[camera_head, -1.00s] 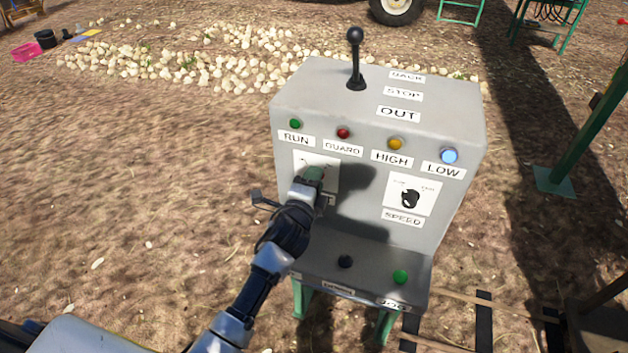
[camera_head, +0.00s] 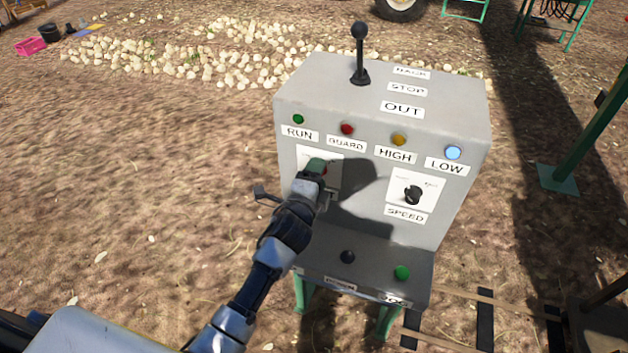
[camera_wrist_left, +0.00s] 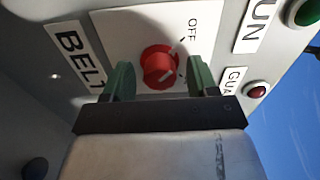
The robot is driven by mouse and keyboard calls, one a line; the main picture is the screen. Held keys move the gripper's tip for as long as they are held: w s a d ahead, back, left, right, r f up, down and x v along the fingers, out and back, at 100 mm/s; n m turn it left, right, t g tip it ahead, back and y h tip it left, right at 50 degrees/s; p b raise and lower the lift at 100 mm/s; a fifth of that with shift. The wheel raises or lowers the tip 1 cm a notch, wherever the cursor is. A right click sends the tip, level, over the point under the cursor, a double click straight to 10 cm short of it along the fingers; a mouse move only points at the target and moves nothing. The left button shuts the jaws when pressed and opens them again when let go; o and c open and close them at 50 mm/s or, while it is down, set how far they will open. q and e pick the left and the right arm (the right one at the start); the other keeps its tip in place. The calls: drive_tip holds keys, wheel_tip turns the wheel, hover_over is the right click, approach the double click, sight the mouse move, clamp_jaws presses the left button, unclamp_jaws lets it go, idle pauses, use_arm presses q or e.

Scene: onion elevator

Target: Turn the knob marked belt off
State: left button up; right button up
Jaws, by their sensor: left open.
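The red belt knob (camera_wrist_left: 160,67) sits on a white plate (camera_wrist_left: 120,28) marked OFF, beside a BELT label (camera_wrist_left: 78,58), in the left wrist view. My left gripper (camera_wrist_left: 160,80) is open, with one green finger on each side of the knob. I cannot tell whether the fingers touch it. In the head view my left gripper (camera_head: 316,168) is at the plate on the left of the grey control box (camera_head: 300,95) and mostly hides the knob; a bit of red shows. My right gripper is not in view.
A black SPEED knob (camera_head: 412,194) is to the right on the same face. Lamps sit above, with a blue one (camera_head: 453,152) at right. A black lever (camera_head: 359,55) stands on top. A lower ledge carries a black button (camera_head: 347,257) and a green button (camera_head: 402,272).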

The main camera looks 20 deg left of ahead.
use_arm(q)
drive_tip(key=s+b, duration=0.2)
drive_tip(key=s, duration=0.8)
drive_tip(key=shift+s+a, duration=0.2)
drive_tip(key=shift+s, duration=0.15)
